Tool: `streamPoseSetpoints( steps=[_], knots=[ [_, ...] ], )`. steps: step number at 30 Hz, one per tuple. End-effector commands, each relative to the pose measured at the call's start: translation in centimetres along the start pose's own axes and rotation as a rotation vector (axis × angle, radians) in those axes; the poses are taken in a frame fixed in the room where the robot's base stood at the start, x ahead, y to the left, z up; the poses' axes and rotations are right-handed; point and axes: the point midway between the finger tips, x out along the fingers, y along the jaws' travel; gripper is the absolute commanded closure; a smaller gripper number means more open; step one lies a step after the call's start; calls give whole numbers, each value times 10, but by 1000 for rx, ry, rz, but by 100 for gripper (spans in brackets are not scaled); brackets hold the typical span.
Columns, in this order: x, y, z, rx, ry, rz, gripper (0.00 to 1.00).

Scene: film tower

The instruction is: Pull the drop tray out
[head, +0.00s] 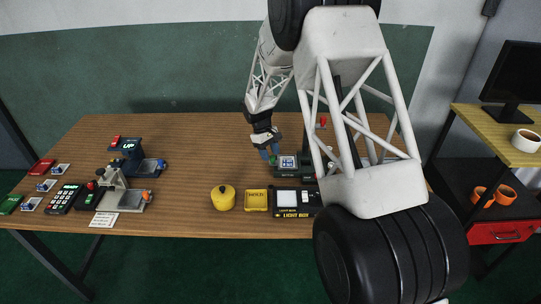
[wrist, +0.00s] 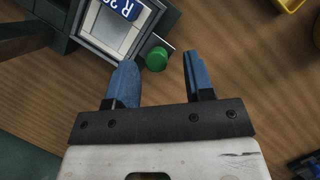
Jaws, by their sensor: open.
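My gripper (head: 268,152) has blue fingers and is open, at the left side of a dark device (head: 292,174) in the head view. In the wrist view my gripper (wrist: 157,75) has one finger on each side of a green knob (wrist: 157,59). The knob stands at the edge of a pale framed tray (wrist: 88,43), which looks like the drop tray. A blue label (wrist: 127,8) with white letters lies in it. Whether the fingers touch the knob I cannot tell. My own arm hides the device's right part in the head view.
A yellow round pot (head: 223,198), a yellow tray (head: 257,200) and a light box (head: 292,198) stand in front of the device. A blue stand (head: 130,155) and a grey machine (head: 118,190) are farther left. The table's middle is clear.

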Motion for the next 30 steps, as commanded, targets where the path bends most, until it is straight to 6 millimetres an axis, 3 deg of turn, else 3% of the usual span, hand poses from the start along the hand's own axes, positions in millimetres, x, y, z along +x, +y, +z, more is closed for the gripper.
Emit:
streamPoseSetpoints(
  steps=[15,30],
  knots=[
    [-60,0,0,0,1,0,52],
    [-67,-1,0,0,0,0,52]
  ],
)
